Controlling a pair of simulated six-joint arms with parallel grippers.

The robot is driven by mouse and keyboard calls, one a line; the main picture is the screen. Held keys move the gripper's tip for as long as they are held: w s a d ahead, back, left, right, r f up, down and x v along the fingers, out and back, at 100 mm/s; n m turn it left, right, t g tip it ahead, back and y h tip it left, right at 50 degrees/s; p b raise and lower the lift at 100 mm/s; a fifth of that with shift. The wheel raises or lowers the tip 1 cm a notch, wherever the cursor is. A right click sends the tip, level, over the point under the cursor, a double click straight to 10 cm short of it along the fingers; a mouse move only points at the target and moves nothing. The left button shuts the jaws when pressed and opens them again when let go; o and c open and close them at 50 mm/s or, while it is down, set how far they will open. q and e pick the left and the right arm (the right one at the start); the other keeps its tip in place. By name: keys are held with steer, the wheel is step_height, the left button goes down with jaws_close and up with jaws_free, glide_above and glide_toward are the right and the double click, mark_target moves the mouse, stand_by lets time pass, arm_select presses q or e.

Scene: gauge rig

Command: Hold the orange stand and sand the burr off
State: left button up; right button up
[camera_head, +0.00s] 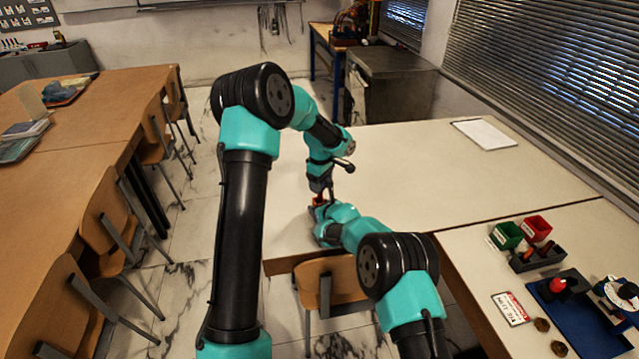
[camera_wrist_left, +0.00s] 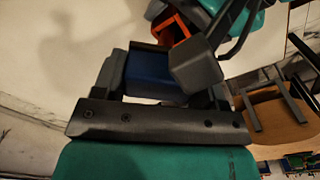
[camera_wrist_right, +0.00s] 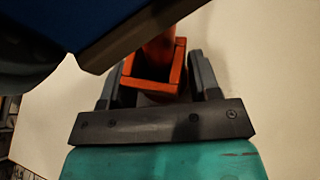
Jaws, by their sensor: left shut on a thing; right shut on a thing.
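The orange stand (camera_wrist_right: 152,82) is between the fingers of my right gripper (camera_wrist_right: 155,76), which is shut on it. A blue block (camera_wrist_left: 152,76) with a grey-brown edge is between the fingers of my left gripper (camera_wrist_left: 150,68), which is shut on it. In the right wrist view the blue block (camera_wrist_right: 50,22) hangs close in at the top left, near the stand. In the left wrist view the orange stand (camera_wrist_left: 166,30) shows just beyond the block. In the head view both grippers meet near the pale table's left edge, with a bit of red-orange between them. I cannot make out the burr.
The pale table (camera_head: 430,180) is mostly clear, with a white sheet (camera_head: 484,133) at the back. At right stand a green bin (camera_head: 506,236), a red bin (camera_head: 537,228), a blue tray (camera_head: 590,325) and a sign (camera_head: 510,309). A chair (camera_head: 342,280) is at the front edge.

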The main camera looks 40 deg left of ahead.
arm_select(q)
steer(key=shift+f, duration=0.15)
steer(key=shift+s+d, duration=0.15)
steer(key=shift+s, duration=0.65)
steer(key=shift+s+d, duration=0.15)
steer(key=shift+s, duration=0.65)
steer(key=shift+f, duration=0.1)
steer(key=shift+w, duration=0.15)
steer(key=shift+w+a, duration=0.2)
steer(key=shift+w, duration=1.25)
steer(key=shift+s, duration=0.15)
steer(key=shift+s+d+f, duration=0.1)
steer(key=shift+s+d, duration=0.05)
steer(key=shift+s, duration=0.6)
steer(key=shift+s+d, duration=0.1)
steer(key=shift+s, duration=0.65)
